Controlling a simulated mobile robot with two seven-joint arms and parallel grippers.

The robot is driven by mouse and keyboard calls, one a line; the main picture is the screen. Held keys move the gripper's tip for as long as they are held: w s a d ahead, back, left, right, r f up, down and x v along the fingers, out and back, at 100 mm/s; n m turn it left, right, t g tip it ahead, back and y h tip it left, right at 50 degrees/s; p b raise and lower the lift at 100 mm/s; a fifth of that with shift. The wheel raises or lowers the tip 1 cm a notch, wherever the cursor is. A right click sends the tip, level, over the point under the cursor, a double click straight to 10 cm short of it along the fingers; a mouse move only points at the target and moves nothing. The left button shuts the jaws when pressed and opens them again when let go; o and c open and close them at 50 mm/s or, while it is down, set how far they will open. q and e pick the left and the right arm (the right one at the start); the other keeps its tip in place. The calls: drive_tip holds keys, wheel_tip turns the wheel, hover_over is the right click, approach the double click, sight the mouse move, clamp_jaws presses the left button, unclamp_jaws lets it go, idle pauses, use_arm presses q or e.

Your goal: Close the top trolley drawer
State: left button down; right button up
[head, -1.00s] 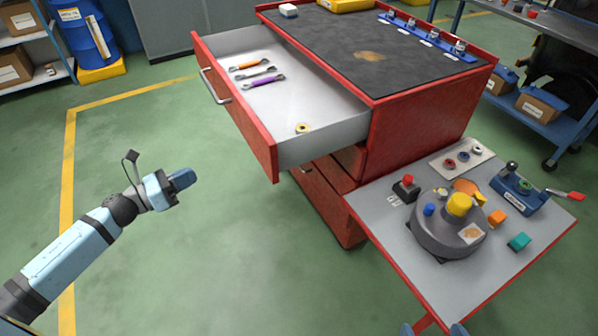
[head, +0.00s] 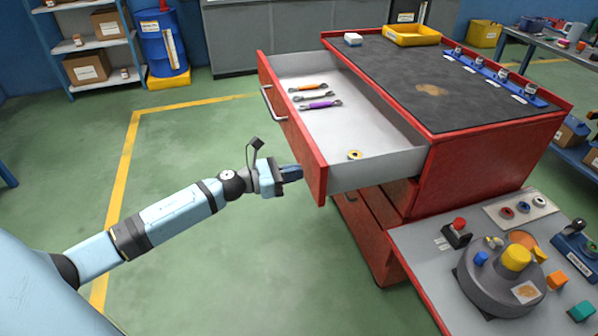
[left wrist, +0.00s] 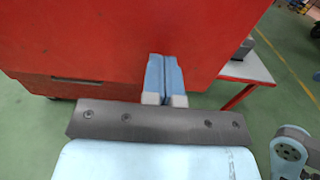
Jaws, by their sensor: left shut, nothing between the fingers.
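The red trolley (head: 470,165) stands at the right with its top drawer (head: 385,130) pulled far out to the left. In the drawer lie several wrenches, one orange-handled and one purple-handled (head: 320,105), and a small yellow ring (head: 354,155). The drawer's red front (head: 290,130) carries a metal handle (head: 272,103). My left gripper (head: 296,173) is shut and empty, close to the near end of the drawer front. In the left wrist view its closed fingers (left wrist: 164,80) point at a red panel (left wrist: 130,35); I cannot tell whether they touch it.
A side table (head: 430,260) at the trolley's near side holds a grey turntable (head: 500,280), a red button box (head: 457,233) and small coloured parts. A yellow tray (head: 412,36) sits on the trolley top. The green floor left of the drawer is clear.

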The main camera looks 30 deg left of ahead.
use_arm(q)
drive_tip(key=shift+w+d, duration=0.4)
drive_tip(key=shift+w, duration=0.1)
drive_tip(key=b+x, duration=0.2)
drive_tip(key=x, duration=1.5)
drive_tip(key=shift+d, duration=0.15)
drive_tip(key=b+x, duration=0.3)
drive_tip(key=x, duration=0.8)
drive_tip(key=shift+f, duration=0.15)
drive_tip(key=shift+w+d+b, duration=0.2)
drive_tip(key=shift+w+b, duration=0.05)
drive_tip(key=shift+b, duration=0.1)
drive_tip(key=shift+r, duration=0.4)
use_arm(e)
drive_tip(key=w+a+r+t+y, duration=0.2)
drive_tip(key=a+r+t+y, duration=0.1)
drive_tip(key=r, duration=0.5)
drive_tip(key=shift+a+r+t, duration=0.35)
drive_tip(key=shift+a+t, duration=0.35)
drive_tip(key=shift+t, duration=0.1)
use_arm(q)
drive_tip(key=shift+r, duration=0.1)
use_arm(e)
drive_tip(key=shift+w, duration=0.1)
